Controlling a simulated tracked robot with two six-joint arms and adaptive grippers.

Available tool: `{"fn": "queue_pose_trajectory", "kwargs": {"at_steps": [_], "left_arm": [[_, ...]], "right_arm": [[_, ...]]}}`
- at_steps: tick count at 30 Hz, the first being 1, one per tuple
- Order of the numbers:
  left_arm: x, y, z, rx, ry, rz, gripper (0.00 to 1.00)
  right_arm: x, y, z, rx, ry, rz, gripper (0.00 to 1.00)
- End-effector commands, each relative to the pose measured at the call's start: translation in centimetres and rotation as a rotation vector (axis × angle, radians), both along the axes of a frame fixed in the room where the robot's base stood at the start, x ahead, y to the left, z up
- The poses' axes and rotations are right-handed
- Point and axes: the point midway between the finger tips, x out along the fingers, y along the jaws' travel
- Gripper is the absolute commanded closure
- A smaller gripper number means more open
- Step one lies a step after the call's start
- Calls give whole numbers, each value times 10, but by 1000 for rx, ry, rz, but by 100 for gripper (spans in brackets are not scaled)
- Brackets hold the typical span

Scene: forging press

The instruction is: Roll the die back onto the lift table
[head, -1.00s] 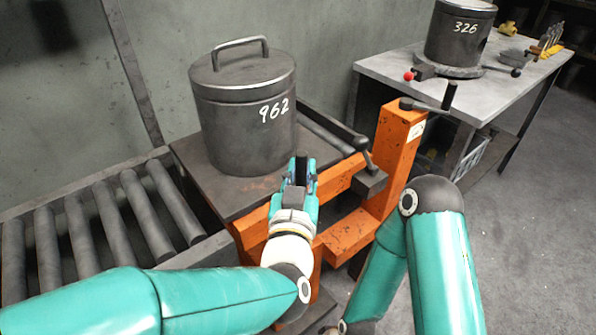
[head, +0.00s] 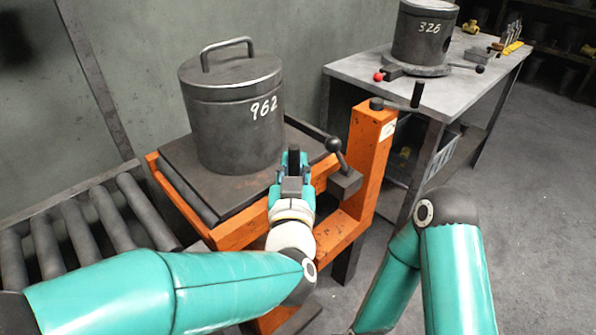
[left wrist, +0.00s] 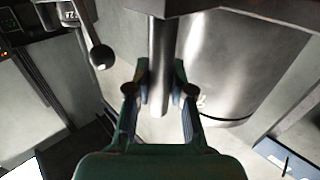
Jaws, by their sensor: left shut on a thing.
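The die (head: 233,120) is a dark steel cylinder marked 962, with a bar handle on its lid. It stands upright on the dark top plate of the orange lift table (head: 240,232). My left gripper (head: 293,178) is at the near side of the table, in front of the die, shut on a dark upright bar (head: 294,158). In the left wrist view the bar (left wrist: 158,65) runs between the fingers (left wrist: 160,95), with a shiny curved grey surface behind it. My right arm is at the right; its gripper is out of view.
A roller conveyor (head: 102,222) lies left of the lift table. A ball-knob lever (head: 335,147) and an orange post (head: 368,150) with a crank handle (head: 416,96) stand at the table's right. A grey bench (head: 355,68) behind carries another cylinder (head: 423,35) marked 326. Floor is clear at right.

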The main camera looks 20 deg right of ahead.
Motion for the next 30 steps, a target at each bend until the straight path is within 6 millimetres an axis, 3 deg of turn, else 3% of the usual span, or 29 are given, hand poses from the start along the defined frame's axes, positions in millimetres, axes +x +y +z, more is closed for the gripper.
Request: {"fn": "queue_pose_trajectory", "kwargs": {"at_steps": [10,11,15,25,30], "left_arm": [[1,-4,3,-3,-5,-4,100],[1,-4,4,-3,-5,-4,74],[1,-2,3,-1,-5,-2,52],[2,1,4,-2,-3,7,52],[1,2,19,-5,-5,8,52]], "right_arm": [[0,0,0,0,0,0,60],[0,0,0,0,0,0,60],[0,0,0,0,0,0,60],[0,0,1,0,0,0,60],[0,0,1,0,0,0,60]]}}
